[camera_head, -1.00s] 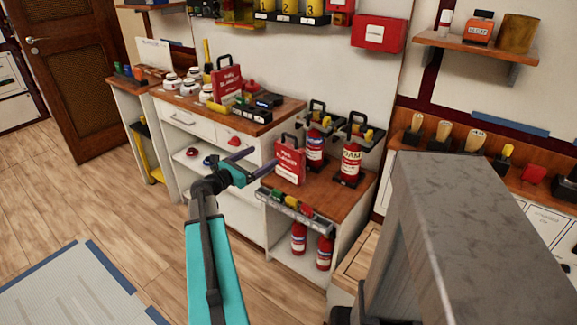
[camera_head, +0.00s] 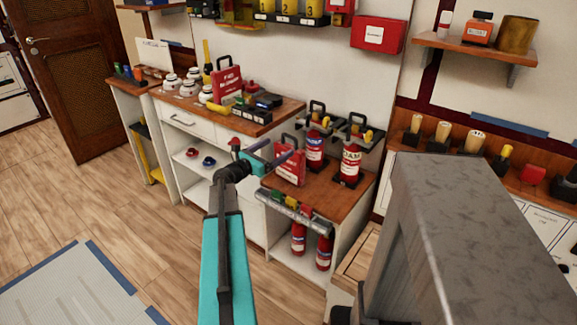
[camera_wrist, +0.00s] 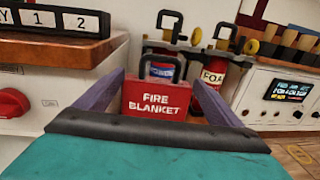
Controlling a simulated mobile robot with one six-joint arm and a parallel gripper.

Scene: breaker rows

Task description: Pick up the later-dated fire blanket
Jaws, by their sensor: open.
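One red fire blanket case (camera_head: 291,168) with a dark top handle stands upright on the lower wooden counter. In the wrist view its front (camera_wrist: 156,98) reads "FIRE BLANKET" and appears between my open fingers. A second red case (camera_head: 227,84) of the same kind stands on the higher counter to the left. I cannot read a date on either one. My gripper (camera_head: 278,152) is open and empty, close in front of the lower case. In the head view it partly covers that case. I cannot tell whether a finger touches it.
Two fire extinguishers, one (camera_head: 315,148) and another (camera_head: 351,163), stand behind and right of the lower case. A rail with coloured pieces (camera_head: 290,208) runs along the lower counter's front edge. The higher cabinet's edge (camera_wrist: 60,50) is close on the left.

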